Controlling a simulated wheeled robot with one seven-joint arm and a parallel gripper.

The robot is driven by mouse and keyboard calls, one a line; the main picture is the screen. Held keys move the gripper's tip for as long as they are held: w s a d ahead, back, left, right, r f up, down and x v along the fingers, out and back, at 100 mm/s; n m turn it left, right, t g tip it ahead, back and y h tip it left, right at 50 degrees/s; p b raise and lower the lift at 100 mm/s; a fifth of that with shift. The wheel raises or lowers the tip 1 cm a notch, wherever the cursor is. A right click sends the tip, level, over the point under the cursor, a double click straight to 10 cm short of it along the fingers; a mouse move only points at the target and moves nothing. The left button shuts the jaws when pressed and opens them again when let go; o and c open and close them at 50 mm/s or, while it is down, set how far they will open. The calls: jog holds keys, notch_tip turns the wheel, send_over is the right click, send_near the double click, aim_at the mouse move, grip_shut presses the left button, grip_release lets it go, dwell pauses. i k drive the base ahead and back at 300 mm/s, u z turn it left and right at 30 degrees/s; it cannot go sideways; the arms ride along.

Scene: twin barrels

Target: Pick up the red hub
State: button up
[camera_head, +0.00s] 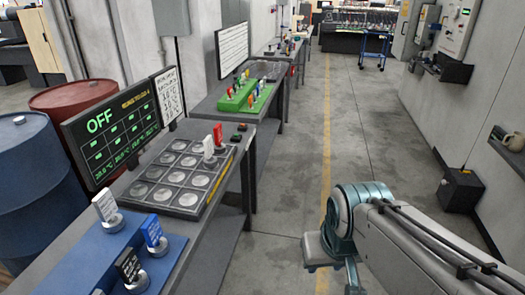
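A red upright tag-shaped piece (218,134), which looks like the red hub, stands at the far right corner of a dark tray (133,191) with round silver wells. A white piece (208,147) stands just in front of it and partly covers its lower part, so its base is hard to see. The tray lies on a dark workbench (203,256). My arm (400,240) comes in from the lower right, over the aisle and apart from the bench.
A blue block (75,270) at the bench's near end holds white, blue and black pieces. A display reading OFF (112,130) stands behind the tray. Green trays (237,96) with small coloured pieces lie farther back. Barrels stand left. The aisle floor (290,165) is clear.

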aim_at(219, 149)
jog(key=z, duration=0.8)
jog(key=i, duration=1.6)
jog(key=u, duration=0.85)
jog(key=i, duration=0.85)
jog(key=u, duration=1.45)
jog(key=i, duration=0.45)
jog(key=u, duration=0.3)
